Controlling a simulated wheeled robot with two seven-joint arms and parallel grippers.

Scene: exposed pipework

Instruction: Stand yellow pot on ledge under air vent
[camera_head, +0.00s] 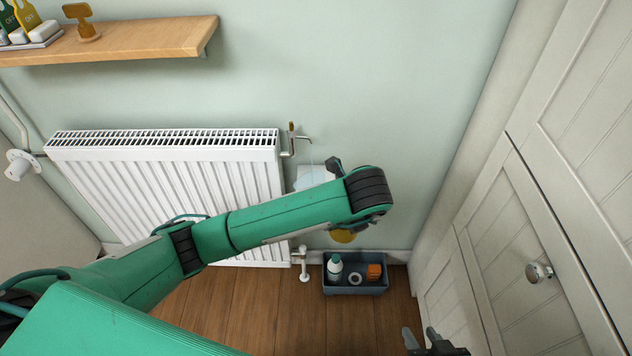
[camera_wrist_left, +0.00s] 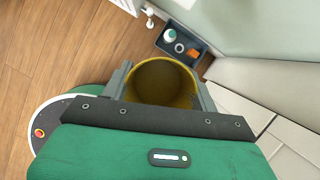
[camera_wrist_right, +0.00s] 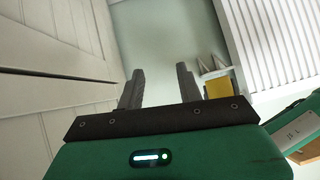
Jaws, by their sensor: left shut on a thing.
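The yellow pot (camera_head: 342,236) shows below the end of my left arm in the head view. My left gripper is shut on it; in the left wrist view the pot (camera_wrist_left: 163,72) sits between the fingers (camera_wrist_left: 163,90), its open mouth facing the camera. The air vent (camera_head: 291,140) is a brass fitting with a spout at the radiator's upper right; a thin pale stream falls from it. Below is a white ledge (camera_head: 318,172) with a pale blue patch, partly hidden by my arm. The pot is apart from the spout. My right gripper (camera_head: 422,336) is open and empty at the lower right.
A white radiator (camera_head: 120,180) stands left of the ledge. A dark crate (camera_head: 352,288) with a bottle, white ring and orange block sits on the floor below. A wooden shelf (camera_head: 110,40) is at upper left; panelled cupboards (camera_head: 530,250) close the right side.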

